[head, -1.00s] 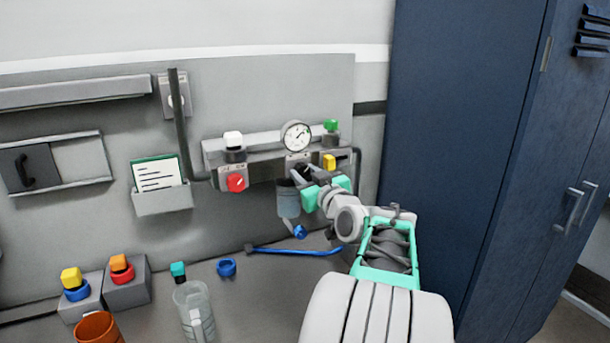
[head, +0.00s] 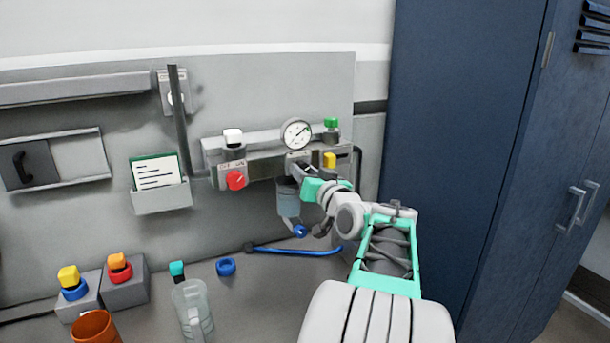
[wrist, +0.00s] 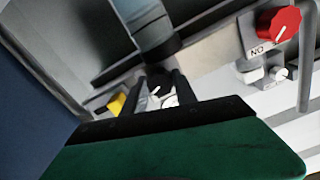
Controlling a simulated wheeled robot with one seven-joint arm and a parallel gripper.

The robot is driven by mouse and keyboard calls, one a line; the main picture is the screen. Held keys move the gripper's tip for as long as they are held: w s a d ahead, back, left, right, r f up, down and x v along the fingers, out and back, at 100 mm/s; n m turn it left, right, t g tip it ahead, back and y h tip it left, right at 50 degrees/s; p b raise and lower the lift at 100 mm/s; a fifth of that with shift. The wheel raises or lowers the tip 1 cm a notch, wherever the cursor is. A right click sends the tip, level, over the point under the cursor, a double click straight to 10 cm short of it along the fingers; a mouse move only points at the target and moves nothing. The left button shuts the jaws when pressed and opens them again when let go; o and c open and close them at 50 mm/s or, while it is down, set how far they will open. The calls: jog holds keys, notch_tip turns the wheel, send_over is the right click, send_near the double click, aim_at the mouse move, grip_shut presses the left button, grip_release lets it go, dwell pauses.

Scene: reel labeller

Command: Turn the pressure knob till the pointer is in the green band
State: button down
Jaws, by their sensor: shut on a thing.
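The green band is too small to make out. The pressure knob (wrist: 157,82), dark with a white mark, sits between the two dark fingers of my gripper (wrist: 160,88) in the wrist view. My gripper (head: 302,173) is shut on it, below the gauge. In the head view my gripper hides the knob.
A red knob (head: 236,180) is left of the gauge and a yellow block (head: 329,160) is right. A clear bowl (head: 288,201) hangs beneath the unit. A blue hose (head: 297,251) lies below. A blue cabinet (head: 455,130) stands close on the right.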

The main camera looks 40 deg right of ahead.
jog(key=shift+m, duration=0.6)
jog(key=c, duration=1)
grip_release()
jog(key=shift+o, duration=0.2)
jog(key=b+v, duration=0.2)
jog(key=v, duration=0.5)
jog(key=shift+s+a, duration=0.2)
jog(key=shift+s, duration=0.15)
